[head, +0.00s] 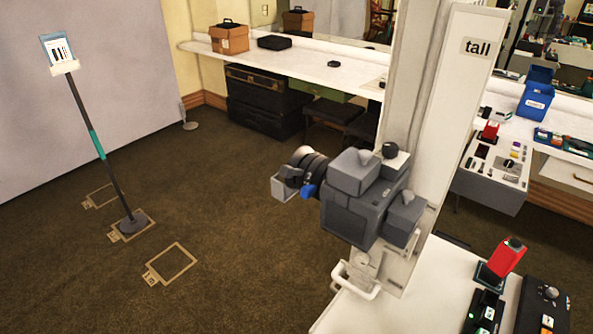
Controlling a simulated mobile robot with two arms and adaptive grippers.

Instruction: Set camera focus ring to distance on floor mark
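A grey camera (355,212) is mounted beside a tall white panel marked "tall", its lens pointing left toward the floor area. A dark focus ring (311,168) sits around the lens, with a blue tab (308,191) low on it. Ring markings are too small to read. Taped floor marks show on the brown carpet: a far one (101,196), a middle one (147,229) and a near one (171,263). Each has a small tag, unreadable here. A stand (100,146) with a chart card (58,49) has its round base on the middle mark. Neither gripper is in view.
The tall white panel (452,110) rises just behind the camera. A white table (400,308) at lower right holds a red device and black boxes. A white counter (300,65) runs along the back. The carpet between stand and camera is otherwise clear.

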